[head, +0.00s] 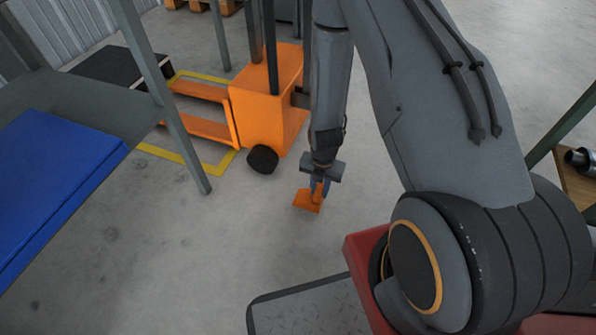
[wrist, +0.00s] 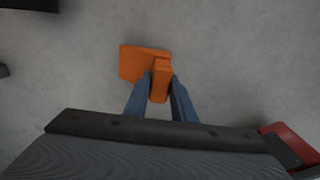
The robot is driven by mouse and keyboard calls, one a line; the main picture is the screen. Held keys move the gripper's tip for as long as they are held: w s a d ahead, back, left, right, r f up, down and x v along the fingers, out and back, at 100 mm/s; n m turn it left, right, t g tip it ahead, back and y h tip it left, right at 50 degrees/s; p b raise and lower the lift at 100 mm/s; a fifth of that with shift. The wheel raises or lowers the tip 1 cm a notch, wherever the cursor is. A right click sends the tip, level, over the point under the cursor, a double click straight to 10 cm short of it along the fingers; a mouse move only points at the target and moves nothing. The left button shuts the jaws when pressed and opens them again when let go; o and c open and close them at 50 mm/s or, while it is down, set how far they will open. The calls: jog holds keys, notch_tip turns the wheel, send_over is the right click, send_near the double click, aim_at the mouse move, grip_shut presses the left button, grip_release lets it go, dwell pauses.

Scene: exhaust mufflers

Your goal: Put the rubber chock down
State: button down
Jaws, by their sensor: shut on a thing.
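The orange rubber chock (head: 307,201) is at the end of my arm, over the concrete floor. In the wrist view the chock (wrist: 143,64) shows between and ahead of the two blue-grey fingers. My gripper (wrist: 160,88) is shut on a raised part of the chock. In the head view my gripper (head: 322,185) points down, and the chock is low, close to the floor. I cannot tell whether it touches the floor.
An orange pallet stacker (head: 265,105) with a black wheel stands behind, its forks over a yellow floor marking (head: 185,158). A table with a blue mat (head: 55,180) is at left. Floor around the chock is clear.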

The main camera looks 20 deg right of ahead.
jog(key=w+a+f+b, duration=0.1)
jog(key=w+b, duration=0.2)
jog(key=w, duration=0.4)
jog(key=w+a+f+b, duration=0.1)
jog(key=w+f+b, duration=0.1)
jog(key=w+b, duration=0.2)
jog(key=shift+w+f, duration=0.25)
jog(key=shift+w, duration=1.35)
jog(key=shift+a, duration=0.1)
jog(key=shift+f, duration=0.15)
jog(key=c, duration=1.5)
grip_release()
